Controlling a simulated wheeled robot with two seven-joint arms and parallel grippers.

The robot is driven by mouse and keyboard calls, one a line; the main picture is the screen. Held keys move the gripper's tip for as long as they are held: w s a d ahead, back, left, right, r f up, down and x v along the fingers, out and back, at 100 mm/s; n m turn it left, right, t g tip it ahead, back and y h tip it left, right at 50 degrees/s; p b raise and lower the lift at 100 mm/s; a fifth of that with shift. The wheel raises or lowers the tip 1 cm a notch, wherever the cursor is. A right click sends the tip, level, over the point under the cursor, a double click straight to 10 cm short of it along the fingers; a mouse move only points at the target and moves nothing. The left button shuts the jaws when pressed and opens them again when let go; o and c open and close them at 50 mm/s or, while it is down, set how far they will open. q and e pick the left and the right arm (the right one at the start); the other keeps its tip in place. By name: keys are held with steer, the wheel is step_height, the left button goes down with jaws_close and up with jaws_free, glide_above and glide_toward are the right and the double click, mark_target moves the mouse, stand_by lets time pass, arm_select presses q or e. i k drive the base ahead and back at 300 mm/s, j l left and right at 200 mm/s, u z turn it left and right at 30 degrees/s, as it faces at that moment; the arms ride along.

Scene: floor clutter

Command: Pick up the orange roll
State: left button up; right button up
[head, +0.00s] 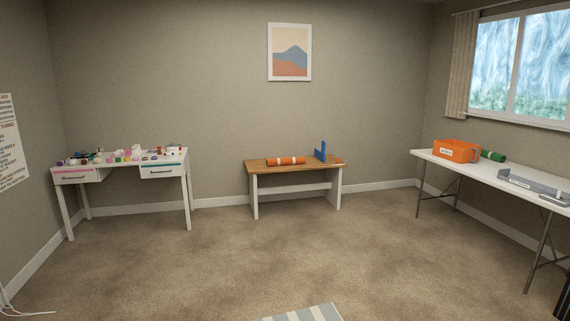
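The orange roll (286,161) lies on its side on the wooden top of a small bench (296,169) against the back wall. It has pale bands and lies lengthwise along the left part of the bench top. A blue upright object (320,151) stands on the bench to the right of the roll, apart from it. Neither of my grippers shows in the head view.
A white desk (160,171) with many small items stands at left. At right, a long white table (505,171) holds an orange bin (457,150), a green roll (492,155) and a grey tray (535,186). A striped mat (305,314) lies in front. The carpet between is clear.

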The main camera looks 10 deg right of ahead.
mark_target(291, 160)
steer(key=i+l+z, duration=0.1)
steer(key=i+z, duration=0.2)
steer(key=i, duration=0.5)
steer(key=i+z, duration=0.15)
steer(key=i, duration=4.8)
